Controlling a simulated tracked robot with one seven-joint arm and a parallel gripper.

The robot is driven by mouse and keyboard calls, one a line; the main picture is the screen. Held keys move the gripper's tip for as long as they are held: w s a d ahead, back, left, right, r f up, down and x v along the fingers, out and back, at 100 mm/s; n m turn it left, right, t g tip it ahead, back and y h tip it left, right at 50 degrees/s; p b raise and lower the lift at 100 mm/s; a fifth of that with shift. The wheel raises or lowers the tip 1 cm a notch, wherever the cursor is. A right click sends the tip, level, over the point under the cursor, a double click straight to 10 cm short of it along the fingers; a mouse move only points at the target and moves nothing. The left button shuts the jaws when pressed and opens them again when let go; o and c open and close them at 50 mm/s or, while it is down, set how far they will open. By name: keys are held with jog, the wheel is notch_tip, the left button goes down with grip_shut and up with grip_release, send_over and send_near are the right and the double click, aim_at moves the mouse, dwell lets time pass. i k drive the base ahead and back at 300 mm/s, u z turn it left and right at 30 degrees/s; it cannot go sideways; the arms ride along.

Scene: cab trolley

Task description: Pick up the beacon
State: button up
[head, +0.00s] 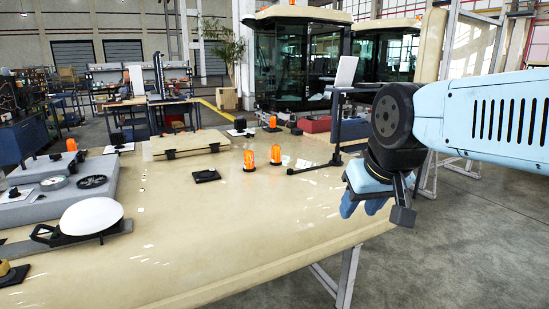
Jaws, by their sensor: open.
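Two orange beacons with dark bases stand upright on the cream table (220,245), one at the left (249,161) and one at the right (276,155), near the table's middle. More small orange beacons show farther back, one at the far edge (272,122) and one on the grey unit at the left (71,145). My gripper (376,203) hangs over the right edge of the table, pointing down, to the right of the beacons and clear of them. It is open, and nothing shows between its fingers.
A black stand with a light panel (346,72) rises behind the beacons, its foot reaching towards them. A flat black piece (206,176) lies left of them. A white dome (91,215) and a grey unit (50,190) fill the left side. The front middle is clear.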

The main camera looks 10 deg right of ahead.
aim_at(276, 150)
jog(key=u, duration=0.95)
jog(key=i, duration=0.1)
jog(key=z, duration=3)
jog(key=i, duration=1.9)
jog(key=u, duration=1.75)
